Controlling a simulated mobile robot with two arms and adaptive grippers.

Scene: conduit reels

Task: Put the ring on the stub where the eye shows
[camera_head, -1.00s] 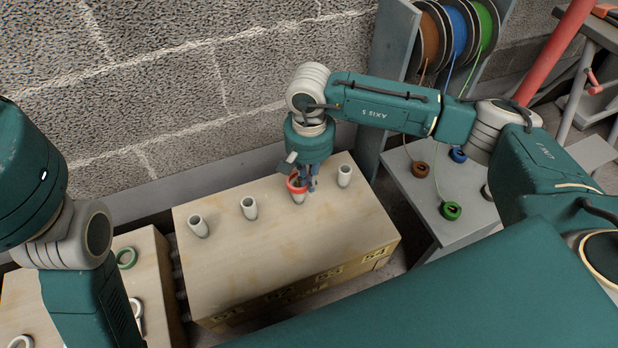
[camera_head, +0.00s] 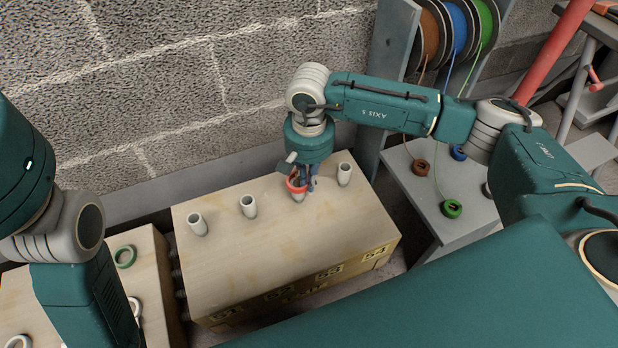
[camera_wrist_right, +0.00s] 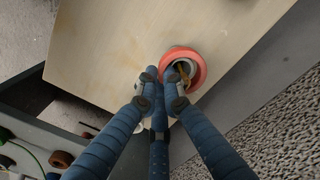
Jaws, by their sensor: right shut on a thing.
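A red ring (camera_head: 293,187) is held by my right gripper (camera_head: 309,184) at the top of the third pale stub (camera_head: 298,198) from the left on a wooden box (camera_head: 290,235). In the right wrist view the fingers (camera_wrist_right: 163,80) are shut on the near-left side of the ring (camera_wrist_right: 190,52). A brassy piece, perhaps the eye (camera_wrist_right: 183,72), shows inside the ring's opening. The ring looks around the stub's tip, but its exact depth is unclear. My left arm is at the left; its gripper is out of view.
Other stubs stand at left (camera_head: 198,224), second (camera_head: 249,207) and right (camera_head: 344,175). A second wooden surface (camera_head: 150,275) holds a green ring (camera_head: 126,257) and white rings. Cable reels (camera_head: 457,30) and a grey bench (camera_head: 425,200) with small coils are at right.

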